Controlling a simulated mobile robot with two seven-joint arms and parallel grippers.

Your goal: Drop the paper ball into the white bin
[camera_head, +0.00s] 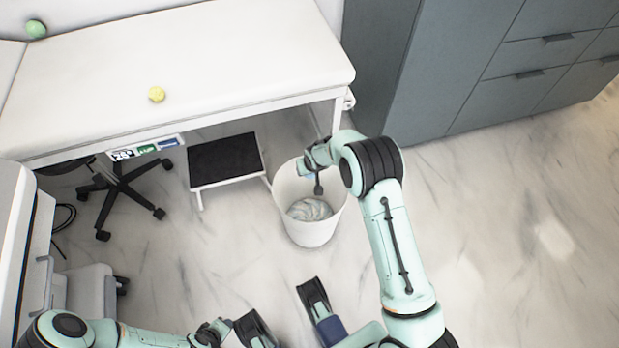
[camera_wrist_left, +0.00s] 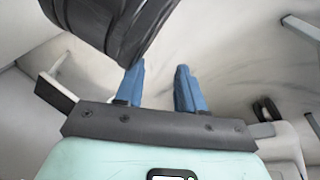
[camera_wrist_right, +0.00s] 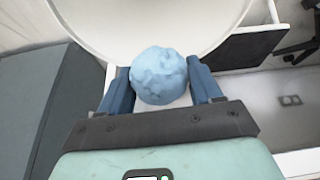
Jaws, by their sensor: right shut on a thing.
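The white bin (camera_head: 312,234) stands on the floor just right of centre in the head view, with a crumpled whitish-grey liner or content inside. My right gripper (camera_head: 304,172) is over the bin's opening. In the right wrist view, its blue fingers are shut on a light blue crumpled paper ball (camera_wrist_right: 160,76), with the white bin rim (camera_wrist_right: 215,40) behind and below it. In the head view the ball is hard to make out at the gripper. My left gripper (camera_wrist_left: 160,85) is open and empty, low at the bottom of the head view.
A white exam table (camera_head: 230,50) spans the upper left, bearing a yellow ball (camera_head: 157,94) and a green ball (camera_head: 36,28). A black-topped step stool (camera_head: 224,160) stands left of the bin. Grey cabinets (camera_head: 490,70) line the upper right. The floor at right is clear.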

